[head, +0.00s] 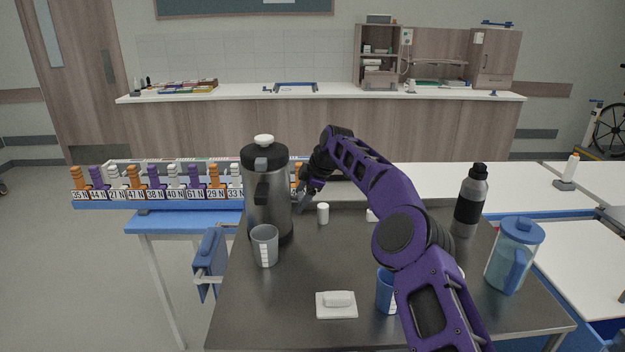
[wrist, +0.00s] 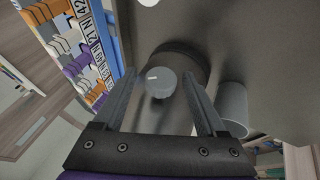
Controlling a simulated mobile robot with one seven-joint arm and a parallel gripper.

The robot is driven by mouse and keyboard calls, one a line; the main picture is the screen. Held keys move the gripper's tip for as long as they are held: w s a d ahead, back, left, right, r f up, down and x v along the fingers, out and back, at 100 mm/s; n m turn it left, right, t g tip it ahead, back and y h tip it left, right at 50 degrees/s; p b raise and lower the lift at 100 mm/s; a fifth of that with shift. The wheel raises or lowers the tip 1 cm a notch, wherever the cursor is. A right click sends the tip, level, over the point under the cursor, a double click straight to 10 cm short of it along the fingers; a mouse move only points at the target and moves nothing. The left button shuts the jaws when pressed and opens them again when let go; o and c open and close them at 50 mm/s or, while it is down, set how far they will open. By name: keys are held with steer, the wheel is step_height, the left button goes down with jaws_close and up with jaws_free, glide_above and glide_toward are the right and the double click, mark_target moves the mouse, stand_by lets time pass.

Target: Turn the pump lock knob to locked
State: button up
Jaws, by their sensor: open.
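The pump dispenser (head: 268,200) is a tall silver flask with a black top and a white cap, standing at the left of the dark table. In the wrist view a round grey knob (wrist: 162,84) with a short white mark shows ahead of my gripper (wrist: 158,76). The mark lies nearly level in that picture. My open fingers are on either side of the knob, with gaps visible; I cannot tell whether the tips reach its depth. In the head view my gripper (head: 304,196) is beside the dispenser, on its right, and the knob cannot be made out.
A clear grey cup (head: 265,246) stands close in front of the dispenser. A small white bottle (head: 323,213) stands to its right. A blue cup (head: 386,290), a dark flask (head: 469,205) and a blue-lidded pitcher (head: 514,256) are farther right. A numbered rack (head: 150,204) is at left.

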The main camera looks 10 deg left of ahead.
steer(key=v, duration=1.6)
steer(key=shift+r, duration=0.25)
steer(key=shift+s+d, duration=0.15)
